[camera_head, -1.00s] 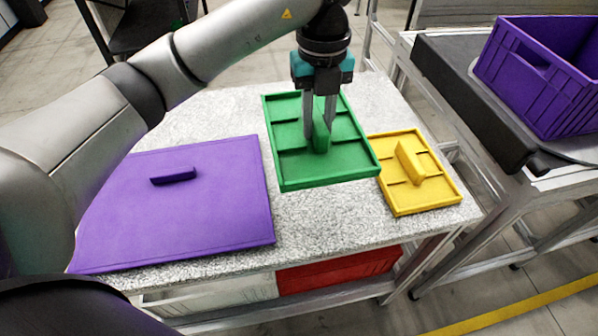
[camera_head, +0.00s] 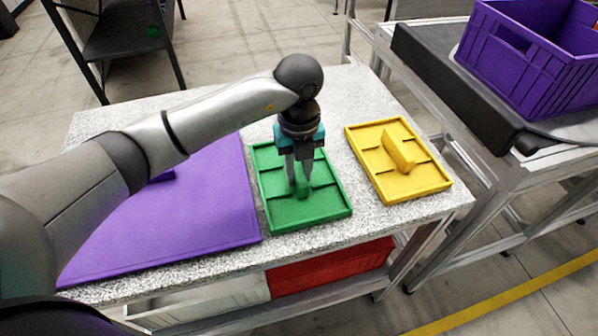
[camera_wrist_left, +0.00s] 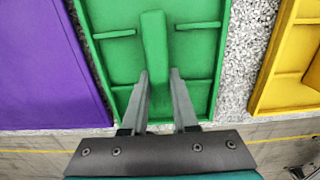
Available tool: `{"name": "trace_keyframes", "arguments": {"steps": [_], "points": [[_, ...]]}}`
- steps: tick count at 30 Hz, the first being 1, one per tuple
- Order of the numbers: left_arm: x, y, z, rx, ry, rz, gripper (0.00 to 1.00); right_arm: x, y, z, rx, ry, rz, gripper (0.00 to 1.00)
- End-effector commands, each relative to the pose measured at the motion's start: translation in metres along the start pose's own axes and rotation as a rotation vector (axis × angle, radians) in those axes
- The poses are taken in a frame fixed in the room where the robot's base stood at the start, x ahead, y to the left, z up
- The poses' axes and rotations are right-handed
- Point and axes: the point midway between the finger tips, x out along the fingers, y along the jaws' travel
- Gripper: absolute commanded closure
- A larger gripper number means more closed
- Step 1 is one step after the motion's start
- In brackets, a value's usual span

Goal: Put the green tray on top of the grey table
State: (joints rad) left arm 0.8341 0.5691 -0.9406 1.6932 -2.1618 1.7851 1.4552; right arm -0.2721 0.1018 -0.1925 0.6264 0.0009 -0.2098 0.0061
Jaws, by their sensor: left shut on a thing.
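The green tray (camera_head: 325,213) is level over the light grey speckled table (camera_head: 340,100), between the purple panel and the yellow tray. It looks to be on the tabletop or very close above it; I cannot tell if there is a small gap. My left gripper (camera_head: 299,190) points down and is shut on the tray's upright middle handle. In the left wrist view the green handle (camera_wrist_left: 155,45) stands between the two fingers (camera_wrist_left: 160,100), and the tray (camera_wrist_left: 112,60) spreads out on both sides. My right gripper is not in view.
A purple panel (camera_head: 215,200) with a handle lies on the left, partly behind my arm. A yellow tray (camera_head: 415,183) lies on the right, with a strip of bare table between it and the green tray. A purple crate (camera_head: 545,75) stands on another bench. A red bin (camera_head: 330,268) sits below.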

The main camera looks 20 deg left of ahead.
Motion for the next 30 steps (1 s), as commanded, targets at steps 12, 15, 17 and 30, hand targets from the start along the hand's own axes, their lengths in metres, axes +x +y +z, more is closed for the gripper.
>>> {"name": "trace_keyframes", "arguments": {"steps": [12,15,17,30], "points": [[0.002,0.000,0.000,0.000,0.000,0.000,0.60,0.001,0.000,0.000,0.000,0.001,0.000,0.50],[0.002,0.000,0.000,0.000,0.000,0.000,0.49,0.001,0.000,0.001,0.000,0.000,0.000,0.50],[0.002,0.000,0.000,0.000,0.000,0.000,0.43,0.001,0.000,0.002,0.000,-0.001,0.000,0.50],[-0.019,-0.001,0.001,0.001,-0.002,-0.002,0.43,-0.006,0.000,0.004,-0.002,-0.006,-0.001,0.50]]}}
